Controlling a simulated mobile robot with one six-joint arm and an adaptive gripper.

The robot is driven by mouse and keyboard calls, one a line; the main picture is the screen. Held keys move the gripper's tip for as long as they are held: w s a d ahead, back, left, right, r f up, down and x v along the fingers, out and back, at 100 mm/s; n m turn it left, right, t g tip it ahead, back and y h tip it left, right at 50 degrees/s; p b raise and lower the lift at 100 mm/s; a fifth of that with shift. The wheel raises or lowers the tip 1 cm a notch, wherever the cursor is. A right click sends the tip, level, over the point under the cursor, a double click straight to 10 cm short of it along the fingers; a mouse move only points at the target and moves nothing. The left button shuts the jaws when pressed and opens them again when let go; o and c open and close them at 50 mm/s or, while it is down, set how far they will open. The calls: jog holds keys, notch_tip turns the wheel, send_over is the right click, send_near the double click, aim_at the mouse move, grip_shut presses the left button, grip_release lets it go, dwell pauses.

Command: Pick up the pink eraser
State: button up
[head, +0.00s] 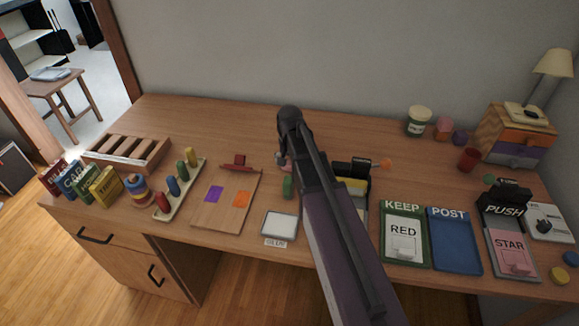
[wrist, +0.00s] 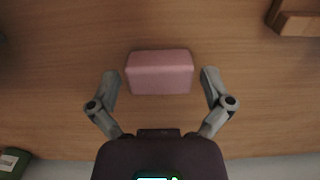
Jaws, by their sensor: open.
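The pink eraser (wrist: 159,72) is a rounded block lying flat on the wooden desktop in the wrist view. My gripper (wrist: 159,75) is open, with one finger left of the eraser and one right of it. Gaps of bare wood show between each fingertip and the eraser's ends, so neither finger touches it. The eraser looks a little wider than it is deep and sits roughly square to the fingers.
A wooden piece (wrist: 294,18) lies at the wrist view's upper right and a dark green object (wrist: 12,162) at its lower left. The back left desktop (head: 200,120) is clear.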

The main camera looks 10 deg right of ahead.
jog(key=c, duration=1)
jog(key=shift+o, duration=0.2)
jog(key=shift+r, duration=0.15)
notch_tip(320, 180, up, 10)
jog(key=p, duration=1)
jog(key=o, duration=0.4)
jog(key=c, duration=0.3)
notch_tip(320, 180, up, 20)
jog(key=r+p, duration=0.1)
jog(key=p, duration=2)
send_over(290, 162)
jog(key=shift+s+a+f, duration=0.1)
jog(key=shift+f, duration=0.15)
